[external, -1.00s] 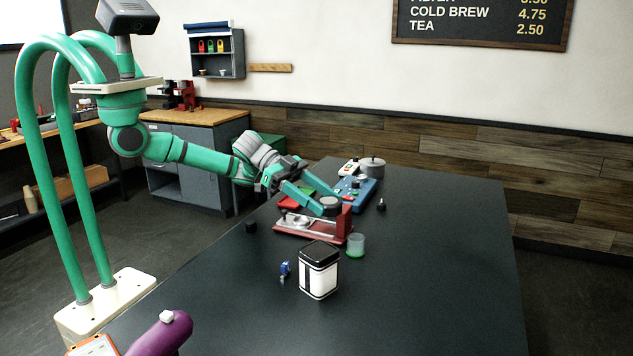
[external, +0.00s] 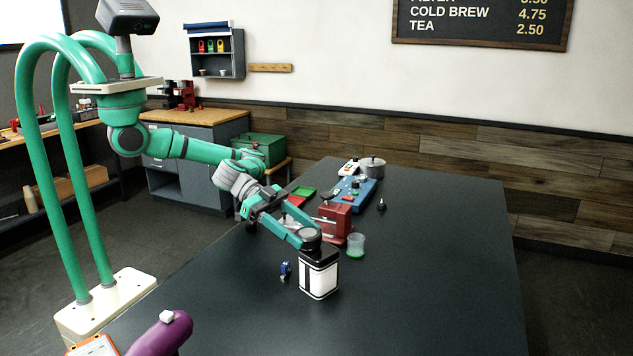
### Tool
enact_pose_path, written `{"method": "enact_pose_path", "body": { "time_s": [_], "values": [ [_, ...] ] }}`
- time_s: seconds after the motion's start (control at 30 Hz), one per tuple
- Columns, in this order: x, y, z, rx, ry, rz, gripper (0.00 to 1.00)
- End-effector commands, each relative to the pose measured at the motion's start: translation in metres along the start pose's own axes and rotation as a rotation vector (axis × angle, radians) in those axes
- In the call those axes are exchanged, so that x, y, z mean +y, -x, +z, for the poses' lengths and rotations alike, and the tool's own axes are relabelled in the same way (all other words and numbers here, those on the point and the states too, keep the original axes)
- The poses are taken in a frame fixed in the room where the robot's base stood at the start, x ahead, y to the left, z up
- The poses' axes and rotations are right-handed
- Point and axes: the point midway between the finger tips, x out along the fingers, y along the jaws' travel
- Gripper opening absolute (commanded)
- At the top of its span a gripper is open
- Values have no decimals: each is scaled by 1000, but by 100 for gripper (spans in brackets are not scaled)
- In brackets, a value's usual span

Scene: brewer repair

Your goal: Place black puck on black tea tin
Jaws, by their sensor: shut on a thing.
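The black tea tin (external: 319,274) stands upright on the dark table, with a white label and a black lid. The black puck (external: 311,236) is between the fingertips of my gripper (external: 309,238), over the tin's lid. My gripper is shut on the puck. From this angle I cannot tell whether the puck touches the lid or hangs just above it. The puck and fingers hide the far part of the lid.
A red device (external: 336,222) and a clear cup with green at its base (external: 356,245) stand just behind the tin. A small blue item (external: 286,269) lies to its left. A blue box with buttons (external: 354,190) and a grey pot (external: 372,166) are farther back. The table's right side is clear.

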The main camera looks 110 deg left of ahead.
Motion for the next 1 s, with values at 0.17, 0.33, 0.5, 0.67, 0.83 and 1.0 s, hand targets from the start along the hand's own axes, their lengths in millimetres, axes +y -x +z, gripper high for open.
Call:
{"method": "enact_pose_path", "body": {
  "time_s": [0.17, 0.33, 0.5, 0.67, 0.83, 1.0],
  "values": [
    [0, -1, 1, 2, 0, 0, 22],
    [0, -1, 3, 1, 1, 1, 22],
    [0, -2, 4, 0, 0, 1, 71],
    [0, -2, 4, 0, 0, 1, 71],
    [0, -1, 3, 0, -1, 0, 71],
    [1, 15, 2, 1, 4, 3, 71]
  ]
}}
